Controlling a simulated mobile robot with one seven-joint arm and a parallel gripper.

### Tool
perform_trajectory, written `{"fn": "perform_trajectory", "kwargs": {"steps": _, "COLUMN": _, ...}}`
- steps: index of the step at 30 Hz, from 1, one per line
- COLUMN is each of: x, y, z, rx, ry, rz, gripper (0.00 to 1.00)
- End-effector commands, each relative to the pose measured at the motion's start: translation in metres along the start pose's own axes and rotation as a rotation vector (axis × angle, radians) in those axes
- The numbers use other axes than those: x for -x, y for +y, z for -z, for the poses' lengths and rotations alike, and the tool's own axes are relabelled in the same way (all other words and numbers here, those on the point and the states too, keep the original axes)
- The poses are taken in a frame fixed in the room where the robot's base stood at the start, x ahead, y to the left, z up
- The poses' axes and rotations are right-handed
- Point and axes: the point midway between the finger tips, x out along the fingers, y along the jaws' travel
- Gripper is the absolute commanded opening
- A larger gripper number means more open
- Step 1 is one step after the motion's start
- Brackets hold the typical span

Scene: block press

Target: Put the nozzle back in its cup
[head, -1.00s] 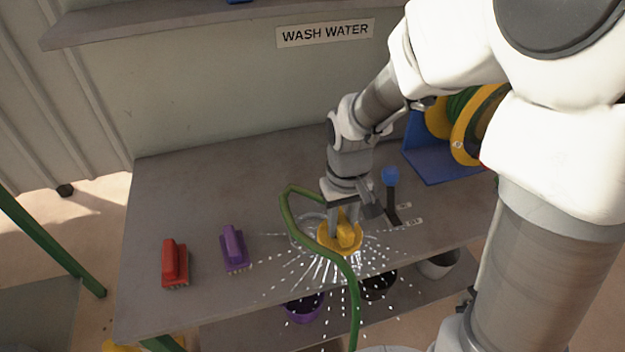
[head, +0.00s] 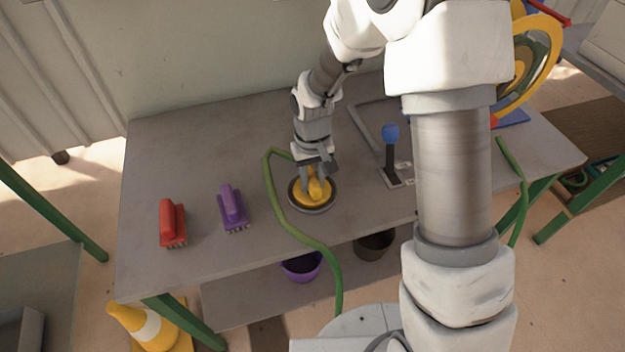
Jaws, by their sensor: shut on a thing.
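The yellow nozzle (head: 319,189) is on the workbench side nearest the middle of the head view, with its wide yellow face down. A round cup with a dark rim (head: 312,209) surrounds its lower part. The nozzle appears centred within the rim; whether it rests on the cup's bottom I cannot tell. My gripper (head: 314,178) points down from above and is shut on the nozzle, its fingers partly hiding it. The green hose (head: 283,215) loops from behind the nozzle, round its left side and over the front edge. No water spray shows.
A purple brush (head: 231,207) and a red brush (head: 171,222) lie to the left on the grey bench (head: 185,150). A blue-knobbed lever (head: 391,135) stands to the right. Buckets, one purple (head: 301,267), are on the lower shelf.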

Motion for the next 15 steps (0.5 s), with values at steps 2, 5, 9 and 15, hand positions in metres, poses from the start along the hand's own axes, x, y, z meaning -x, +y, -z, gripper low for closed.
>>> {"fn": "perform_trajectory", "kwargs": {"steps": 2, "x": 0.0012, "y": 0.0001, "z": 0.0007, "rx": 0.0, "ry": 0.003, "rz": 0.0, "gripper": 0.0}}
{"fn": "perform_trajectory", "kwargs": {"steps": 5, "x": 0.0013, "y": 0.0001, "z": 0.0006, "rx": 0.0, "ry": 0.002, "rz": 0.0, "gripper": 0.0}}
{"fn": "perform_trajectory", "kwargs": {"steps": 9, "x": -0.003, "y": 0.0002, "z": 0.0005, "rx": 0.0, "ry": 0.002, "rz": 0.0, "gripper": 0.0}}
{"fn": "perform_trajectory", "kwargs": {"steps": 15, "x": -0.0024, "y": 0.0002, "z": 0.0002, "rx": -0.001, "ry": 0.001, "rz": 0.0, "gripper": 0.62}}
